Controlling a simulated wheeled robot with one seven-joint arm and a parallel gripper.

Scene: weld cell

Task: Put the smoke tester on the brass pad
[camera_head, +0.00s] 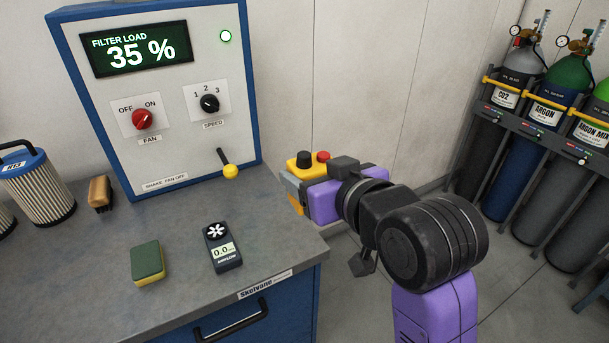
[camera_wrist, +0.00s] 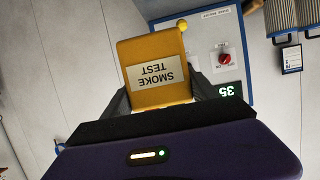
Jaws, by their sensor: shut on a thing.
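The smoke tester (camera_head: 299,163) is a yellow box with a black knob and a red button on top. My gripper (camera_head: 300,190) is shut on it and holds it in the air, off the right end of the bench. In the wrist view the smoke tester (camera_wrist: 155,75) sits between my fingers, its SMOKE TEST label upside down. I cannot make out a brass pad in either view.
The grey bench (camera_head: 183,240) carries a green-yellow sponge (camera_head: 147,262), an airflow meter (camera_head: 222,247), a brush (camera_head: 100,193) and a filter cartridge (camera_head: 38,188). A control panel (camera_head: 170,90) stands at the back, its yellow-knobbed lever (camera_head: 230,171) sticking out. Gas cylinders (camera_head: 545,120) stand at right.

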